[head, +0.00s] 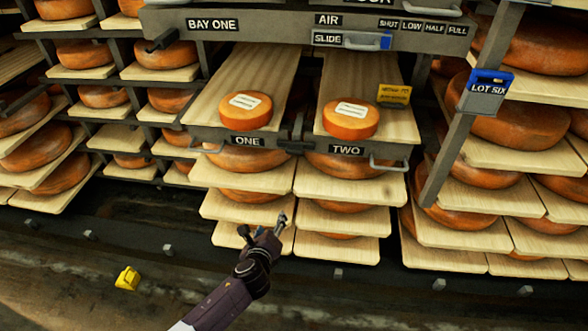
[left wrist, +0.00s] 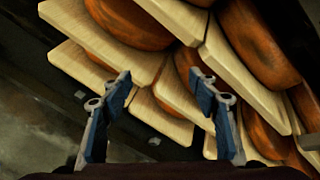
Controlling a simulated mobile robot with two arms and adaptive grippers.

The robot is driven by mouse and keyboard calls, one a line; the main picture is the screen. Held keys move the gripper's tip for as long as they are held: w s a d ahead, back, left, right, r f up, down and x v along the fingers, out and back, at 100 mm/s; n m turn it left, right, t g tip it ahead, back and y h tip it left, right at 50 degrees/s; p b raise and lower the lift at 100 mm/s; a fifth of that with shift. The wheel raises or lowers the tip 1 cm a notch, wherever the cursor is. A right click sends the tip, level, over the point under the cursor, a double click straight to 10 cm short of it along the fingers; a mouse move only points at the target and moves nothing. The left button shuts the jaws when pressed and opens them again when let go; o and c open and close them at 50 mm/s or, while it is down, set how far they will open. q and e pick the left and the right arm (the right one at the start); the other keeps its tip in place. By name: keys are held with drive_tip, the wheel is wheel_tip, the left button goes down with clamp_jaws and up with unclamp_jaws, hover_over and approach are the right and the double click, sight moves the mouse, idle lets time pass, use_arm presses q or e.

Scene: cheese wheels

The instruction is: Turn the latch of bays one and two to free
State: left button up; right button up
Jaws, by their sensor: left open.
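Two pulled-out boards carry the labels ONE (head: 247,141) and TWO (head: 346,150) on their front rail. A small dark fitting (head: 297,145) sits between the labels; it may be the latch, but its setting cannot be read. A dark lever (head: 160,42) juts out at the left, near the BAY ONE sign (head: 212,24). My left gripper (head: 264,226) is open and empty, below the rail and in front of the lower boards. Its two spread fingers also show in the left wrist view (left wrist: 163,98), with cheese boards beyond. My right gripper is not in view.
Small labelled cheese wheels sit on board one (head: 243,115) and board two (head: 350,125). Metal handles (head: 388,164) stick out from the rail. A slanted post with a LOT SIX tag (head: 486,90) stands right. A yellow object (head: 127,278) lies on the floor.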

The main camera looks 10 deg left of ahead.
use_arm(q)
drive_tip(key=w+d+r+m+t+b, duration=0.1)
drive_tip(key=w+d+r+m+t, duration=0.15)
drive_tip(key=r, duration=0.35)
drive_tip(key=w+d+r+m+t+b, duration=0.1)
drive_tip(key=w+r+m+b, duration=0.15)
drive_tip(key=r, duration=0.35)
drive_tip(key=m+t, duration=0.2)
drive_tip(key=m, duration=0.2)
approach(294, 151)
drive_tip(key=w, duration=0.3)
drive_tip(key=w+b, duration=0.1)
drive_tip(key=w, duration=0.4)
drive_tip(key=shift+w+a+f+b, duration=0.1)
drive_tip(key=shift+w+f+b, duration=0.05)
drive_tip(key=shift+w+b, duration=0.2)
drive_tip(key=shift+w, duration=0.75)
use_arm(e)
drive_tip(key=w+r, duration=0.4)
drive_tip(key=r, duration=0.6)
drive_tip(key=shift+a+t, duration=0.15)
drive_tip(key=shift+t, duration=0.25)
use_arm(q)
drive_tip(key=c, duration=1.2)
drive_tip(key=shift+o, duration=0.2)
drive_tip(key=shift+n, duration=0.3)
